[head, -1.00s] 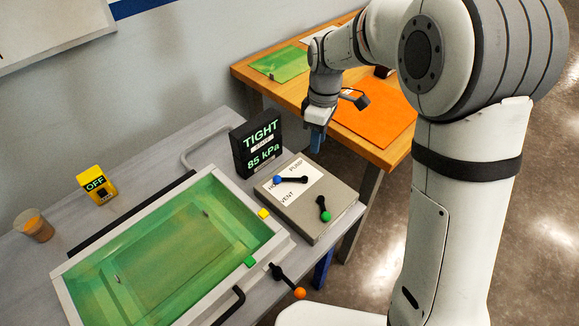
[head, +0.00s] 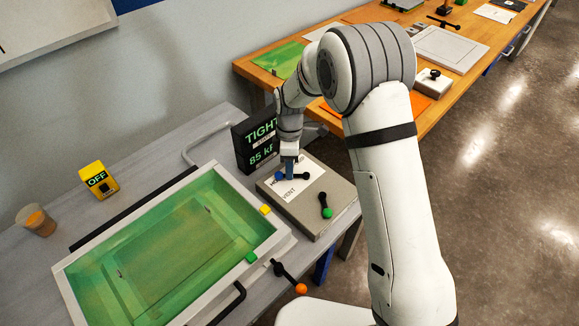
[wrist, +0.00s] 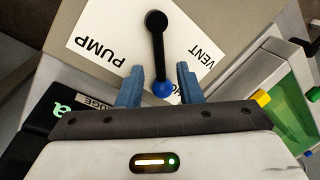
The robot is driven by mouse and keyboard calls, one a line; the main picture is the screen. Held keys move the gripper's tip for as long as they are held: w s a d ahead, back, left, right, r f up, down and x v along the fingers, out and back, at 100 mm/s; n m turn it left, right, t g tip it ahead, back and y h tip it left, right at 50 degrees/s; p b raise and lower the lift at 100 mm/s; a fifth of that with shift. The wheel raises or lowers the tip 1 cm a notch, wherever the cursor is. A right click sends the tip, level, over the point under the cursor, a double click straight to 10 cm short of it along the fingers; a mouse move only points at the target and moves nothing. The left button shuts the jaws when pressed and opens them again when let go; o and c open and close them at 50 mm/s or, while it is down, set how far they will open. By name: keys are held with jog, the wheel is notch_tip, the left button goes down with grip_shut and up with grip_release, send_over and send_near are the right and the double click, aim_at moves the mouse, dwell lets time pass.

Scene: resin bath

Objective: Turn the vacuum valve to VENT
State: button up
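The vacuum valve is a black lever (head: 303,176) with a blue knob (wrist: 163,90), on a grey box (head: 318,220) with a white label plate. The plate reads PUMP, VENT and a partly hidden word, probably HOLD. The blue knob lies at the side of that hidden word, with PUMP and VENT on either side of the lever. My gripper (wrist: 159,84) is open, its two blue fingers on either side of the knob, apparently not squeezing it. In the head view my gripper (head: 289,172) covers part of the lever.
A display (head: 257,142) reading TIGHT and 85 kPa stands close behind my gripper. A green-knobbed lever (head: 325,205) is on the same box. The green resin bath (head: 170,245), an orange-knobbed lever (head: 290,278) and a yellow OFF switch (head: 98,180) are to the left or in front.

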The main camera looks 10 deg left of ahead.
jog(key=shift+f, duration=0.35)
jog(key=shift+c, duration=0.5)
grip_shut()
